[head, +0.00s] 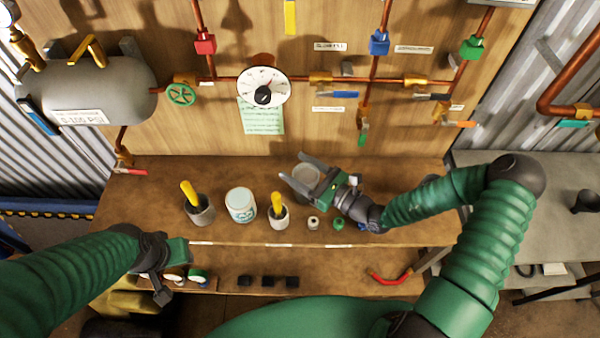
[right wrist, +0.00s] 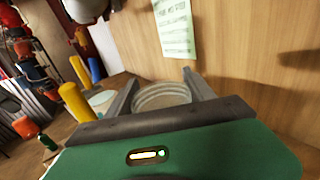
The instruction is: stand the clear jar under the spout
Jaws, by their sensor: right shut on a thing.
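The clear jar (head: 306,178) is between the fingers of my right gripper (head: 296,172), over the back part of the wooden bench near the panel. The right wrist view also shows the jar (right wrist: 162,97), its ringed rim between the two fingers. The right gripper is shut on it. I cannot tell whether its base touches the bench. Brass taps hang from the copper pipes, one (head: 363,116) to the right of the jar and another (head: 440,112) further right; which one is the spout is unclear. My left gripper (head: 163,290) is low at the left, its fingers partly hidden.
On the bench (head: 150,190) stand a grey cup with a yellow handle (head: 200,212), a white labelled tub (head: 240,206), another yellow-handled cup (head: 278,215) and small fittings (head: 313,222). A round gauge (head: 263,88) is on the panel. The bench's far right back is clear.

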